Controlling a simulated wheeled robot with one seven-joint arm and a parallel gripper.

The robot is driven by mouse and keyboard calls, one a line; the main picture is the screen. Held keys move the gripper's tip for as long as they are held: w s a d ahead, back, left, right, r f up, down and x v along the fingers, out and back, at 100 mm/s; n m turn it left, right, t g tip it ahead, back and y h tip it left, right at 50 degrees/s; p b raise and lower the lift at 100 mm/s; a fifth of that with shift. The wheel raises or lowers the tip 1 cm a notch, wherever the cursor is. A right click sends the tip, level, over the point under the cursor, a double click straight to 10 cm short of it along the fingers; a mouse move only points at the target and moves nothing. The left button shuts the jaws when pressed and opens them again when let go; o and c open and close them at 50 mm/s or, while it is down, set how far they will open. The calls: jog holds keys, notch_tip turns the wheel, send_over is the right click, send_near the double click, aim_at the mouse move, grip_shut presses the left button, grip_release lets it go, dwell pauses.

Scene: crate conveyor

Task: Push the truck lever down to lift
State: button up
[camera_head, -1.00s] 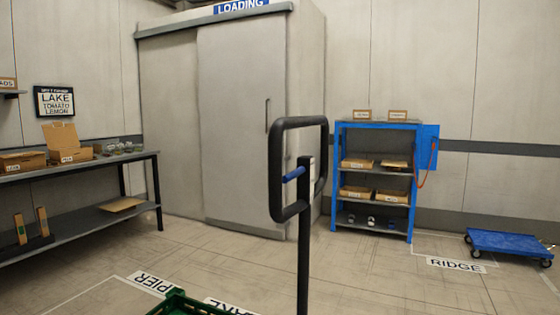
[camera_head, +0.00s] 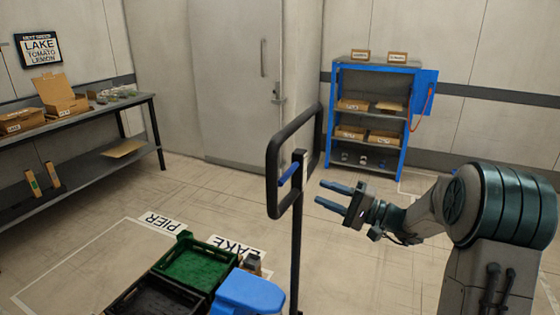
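The truck handle is a black upright loop (camera_head: 274,177) on a dark post (camera_head: 296,245), near the middle of the view. The lever is a short blue bar (camera_head: 289,174) that sticks out from the post inside the loop, slightly tilted. My gripper (camera_head: 328,194) is just right of the post, its two blue fingers apart and pointing left towards the lever. Nothing is between the fingers. In the picture a small gap shows between the fingertips and the post; the true depth between them I cannot tell.
A green crate (camera_head: 206,286), a black crate (camera_head: 128,303) and a blue object (camera_head: 247,291) stand low in front. A workbench (camera_head: 90,119) with boxes is at left, a blue shelf (camera_head: 369,68) at the back right.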

aim_at(289, 173)
jog(key=p+x, duration=0.2)
jog(key=x, duration=1.1)
jog(key=shift+w+a+r+p, duration=0.25)
jog(key=shift+w+p, duration=0.05)
jog(key=shift+p, duration=0.05)
grip_shut()
